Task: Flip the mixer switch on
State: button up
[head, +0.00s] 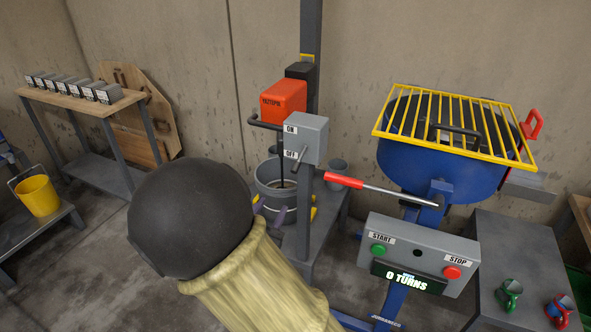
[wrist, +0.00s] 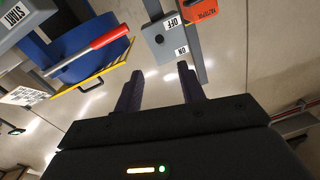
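The grey switch box (head: 307,138) stands on a grey post, with an ON label above an OFF label. Its small lever (head: 298,161) points down, beside OFF. In the wrist view the box (wrist: 168,40) appears upside down, and the lever shows as a dark knob (wrist: 159,39) on its face. My gripper (wrist: 158,82) is open and empty, its two dark fingers apart and pointing toward the box, with a gap between them and it. In the head view my arm hides most of the gripper. The orange-red mixer head (head: 283,100) is behind the box, above a grey bucket (head: 272,178).
A red-handled lever (head: 345,181) sticks out right of the post. A START/STOP panel (head: 418,255) reads 0 TURNS. A blue drum (head: 440,172) with a yellow grate stands at right. A bench with grey blocks (head: 75,88) and a yellow bucket (head: 39,196) are at left.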

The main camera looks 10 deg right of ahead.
aim_at(293, 173)
jog(key=x, duration=1.7)
jog(key=shift+d, duration=0.15)
grip_shut()
